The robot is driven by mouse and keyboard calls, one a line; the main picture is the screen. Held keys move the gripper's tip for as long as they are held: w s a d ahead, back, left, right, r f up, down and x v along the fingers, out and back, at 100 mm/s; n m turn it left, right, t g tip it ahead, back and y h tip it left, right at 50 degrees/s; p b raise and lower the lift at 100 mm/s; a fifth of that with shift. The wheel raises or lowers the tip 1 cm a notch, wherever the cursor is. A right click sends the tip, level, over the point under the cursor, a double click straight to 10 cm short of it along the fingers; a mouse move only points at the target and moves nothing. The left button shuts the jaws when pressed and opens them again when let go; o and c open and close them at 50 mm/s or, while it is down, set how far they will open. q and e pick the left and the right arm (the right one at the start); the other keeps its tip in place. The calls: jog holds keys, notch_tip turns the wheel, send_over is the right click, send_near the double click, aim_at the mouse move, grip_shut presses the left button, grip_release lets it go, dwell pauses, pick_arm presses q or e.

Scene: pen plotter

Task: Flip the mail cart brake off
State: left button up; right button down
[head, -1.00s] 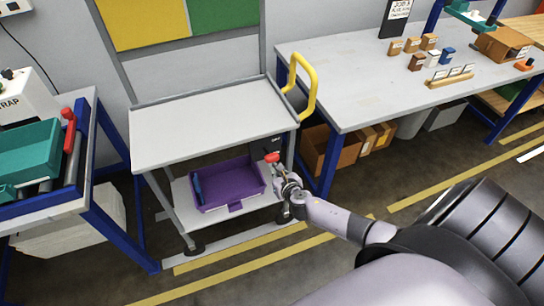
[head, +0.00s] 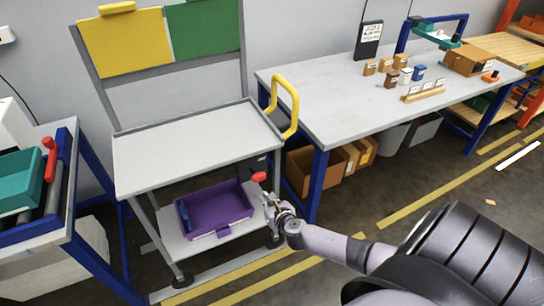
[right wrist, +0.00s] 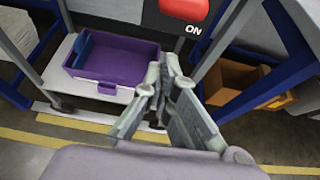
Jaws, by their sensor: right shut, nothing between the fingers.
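The mail cart is grey, with a flat top shelf (head: 190,147), a lower shelf (head: 172,238) and a yellow handle (head: 286,106) at its right end. The brake's red knob (head: 259,176) sticks out from a black plate at the cart's right side. In the right wrist view the red knob (right wrist: 184,12) is at the top edge, above the word "ON" on the black plate (right wrist: 160,20). My right gripper (head: 268,200) is shut and empty just below the knob; its fingertips (right wrist: 164,62) show below the "ON" label. My left gripper is out of view.
A purple bin (head: 215,208) sits on the lower shelf. A workbench (head: 330,110) with blue legs stands to the right, with cardboard boxes (head: 325,172) beneath. A blue-framed stand with a teal bin (head: 18,180) is at the left.

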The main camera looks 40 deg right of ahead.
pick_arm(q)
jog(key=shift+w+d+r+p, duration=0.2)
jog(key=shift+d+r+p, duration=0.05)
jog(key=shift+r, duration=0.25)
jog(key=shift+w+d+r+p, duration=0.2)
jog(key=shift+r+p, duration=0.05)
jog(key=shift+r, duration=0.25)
pick_arm(e)
jog(key=s+r, duration=0.5)
jog(key=shift+s+a, duration=0.15)
jog(key=shift+a, duration=0.3)
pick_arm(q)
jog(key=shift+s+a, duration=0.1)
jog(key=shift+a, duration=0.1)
pick_arm(e)
jog(key=shift+f, duration=0.15)
